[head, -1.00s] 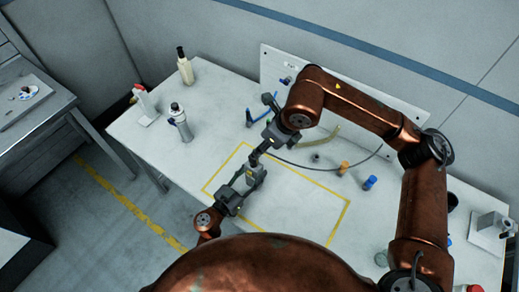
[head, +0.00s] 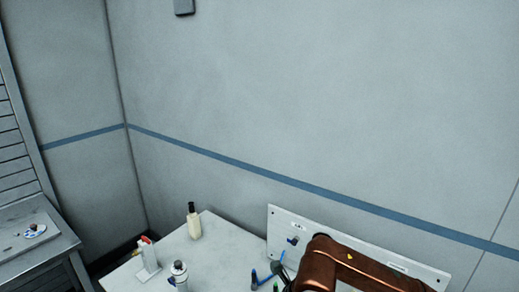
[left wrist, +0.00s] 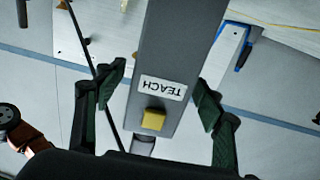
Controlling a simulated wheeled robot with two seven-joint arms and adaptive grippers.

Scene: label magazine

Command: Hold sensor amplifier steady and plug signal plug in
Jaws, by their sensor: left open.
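In the left wrist view, the sensor amplifier (left wrist: 172,65) is a long grey box with a TEACH label and a yellow button, both upside down in the picture. My left gripper (left wrist: 160,88) is open, with one finger on each side of the box and visible gaps between. A short grey cylinder shows at the box's near end; I cannot tell if it is the signal plug. A thin black cable runs to the left of the box. The amplifier, both grippers and the plug are out of the head view. My right gripper is not identifiable in either view.
In the head view, a white panel (head: 276,222) stands at the table's back, partly behind my copper right arm. A cream bottle (head: 194,224), a red-topped bottle (head: 147,256) and a grey-white bottle (head: 180,277) stand on the table (head: 222,244). A side bench (head: 50,252) is at left.

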